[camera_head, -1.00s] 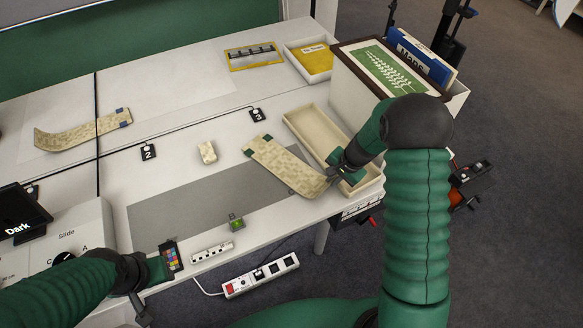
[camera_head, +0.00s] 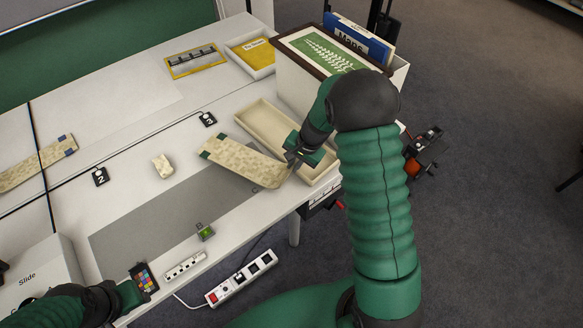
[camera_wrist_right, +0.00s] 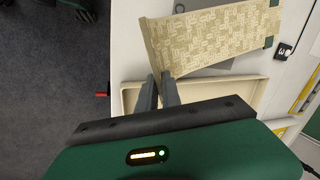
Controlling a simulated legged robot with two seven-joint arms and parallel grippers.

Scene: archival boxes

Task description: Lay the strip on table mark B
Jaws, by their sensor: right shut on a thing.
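A beige patterned strip (camera_head: 243,163) with dark green corner patches is held at its near right end by my right gripper (camera_head: 290,160). It slants over the front edge of an open cream tray and the grey mat (camera_head: 165,215). In the right wrist view, the fingers (camera_wrist_right: 160,88) are shut at the end of the strip (camera_wrist_right: 215,35). Whether its far end touches the table is unclear. A small green-lit marker (camera_head: 205,232), labelled B in the earlier view, stands at the mat's front edge. My left gripper (camera_head: 125,296) is at the front left; its jaws are unclear.
The cream tray (camera_head: 262,112) lies beside a box of folders (camera_head: 300,88). A second strip (camera_head: 35,165) lies at left. A small beige block (camera_head: 163,166), markers 2 (camera_head: 100,177) and 3 (camera_head: 207,119), and a colour card (camera_head: 143,277) are nearby.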

